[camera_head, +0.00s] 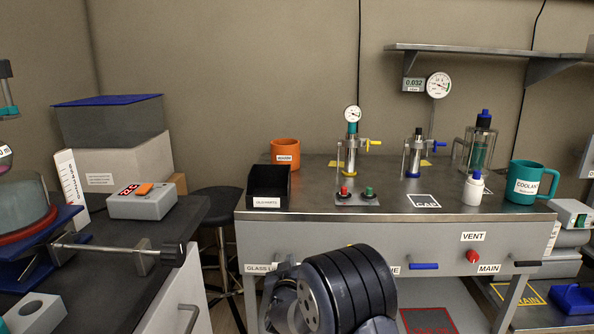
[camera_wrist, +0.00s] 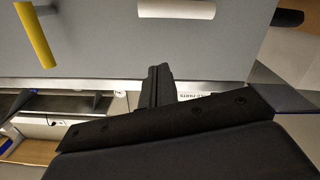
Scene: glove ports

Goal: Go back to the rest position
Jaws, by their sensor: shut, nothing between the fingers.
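My gripper (camera_wrist: 160,72) shows in the wrist view as two black fingers pressed together, with nothing between them. They point at the grey front panel (camera_wrist: 110,45) of a bench, close to its edge. I cannot tell whether they touch it. A white label, partly hidden behind the fingers, ends in "PARTS". In the head view my dark, ribbed arm links stand in front of the bench (camera_head: 330,229) and cover part of its front. The fingers themselves are hidden there.
On the bench stand a black bin (camera_head: 268,184), an orange mug (camera_head: 285,150), gauge fixtures, a white bottle (camera_head: 473,190) and a teal mug (camera_head: 523,190). Handles stick out from its front, including a blue one (camera_head: 424,266). A stool (camera_head: 217,200) and a dark counter (camera_head: 110,262) are at left.

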